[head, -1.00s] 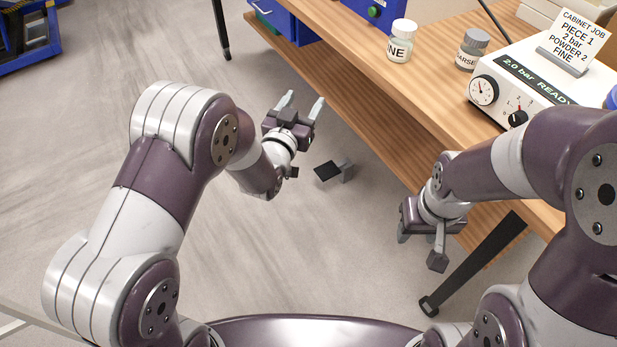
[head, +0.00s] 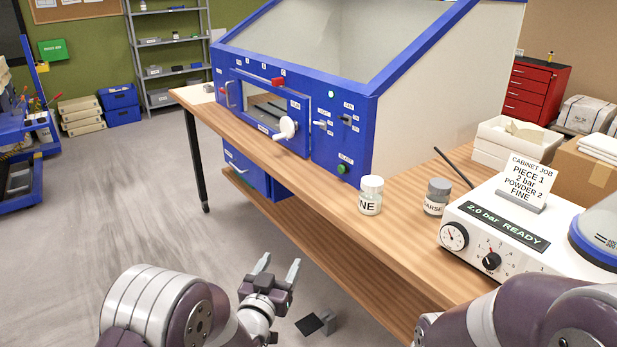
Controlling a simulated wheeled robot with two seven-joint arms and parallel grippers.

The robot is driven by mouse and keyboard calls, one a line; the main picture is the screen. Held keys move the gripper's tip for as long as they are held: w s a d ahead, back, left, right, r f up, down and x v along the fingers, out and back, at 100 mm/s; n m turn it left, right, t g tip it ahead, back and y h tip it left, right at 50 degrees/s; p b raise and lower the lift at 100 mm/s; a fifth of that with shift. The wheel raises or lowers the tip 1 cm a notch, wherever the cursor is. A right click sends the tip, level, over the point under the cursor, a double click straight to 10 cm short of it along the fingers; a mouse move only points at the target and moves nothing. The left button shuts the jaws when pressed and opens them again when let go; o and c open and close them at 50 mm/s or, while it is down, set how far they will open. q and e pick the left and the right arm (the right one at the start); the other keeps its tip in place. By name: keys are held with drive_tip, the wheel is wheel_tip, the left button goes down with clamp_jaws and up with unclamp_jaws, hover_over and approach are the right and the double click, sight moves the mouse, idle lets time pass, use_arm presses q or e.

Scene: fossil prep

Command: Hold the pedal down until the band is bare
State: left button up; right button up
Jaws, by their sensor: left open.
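The pedal (head: 310,324) is a small dark plate with a grey block beside it on the floor, in the head view's lower middle. My left gripper (head: 276,272) is open and empty, above and to the left of the pedal in the picture, not touching it. The blue cabinet (head: 352,148) stands on the wooden bench with a sloped window and a small front door with a white knob (head: 286,128). I cannot make out the band or the piece inside. My right gripper is out of view; only part of my right arm shows at lower right.
The bench (head: 330,205) bears a FINE jar (head: 371,190), a coarse jar (head: 437,193) and a white unit (head: 505,235) reading "2.0 bar READY". A card (head: 527,178) says piece 1, 2 bar, powder 2, fine. A lower shelf (head: 325,250) edges the floor space.

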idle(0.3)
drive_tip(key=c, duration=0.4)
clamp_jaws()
use_arm(q)
drive_tip(key=s+a+f+n+g+y, duration=0.2)
drive_tip(key=s+a+f+g+y, duration=0.25)
drive_tip(key=a+g, duration=0.3)
drive_tip(key=s+a+g, duration=0.3)
drive_tip(key=s+g, duration=0.1)
drive_tip(key=s, duration=0.6)
drive_tip(key=s+a+f+n+g+y, duration=0.1)
drive_tip(key=s+a+g, duration=0.3)
drive_tip(key=s, duration=0.7)
drive_tip(key=shift+s+f, duration=0.15)
drive_tip(key=shift+s, duration=0.1)
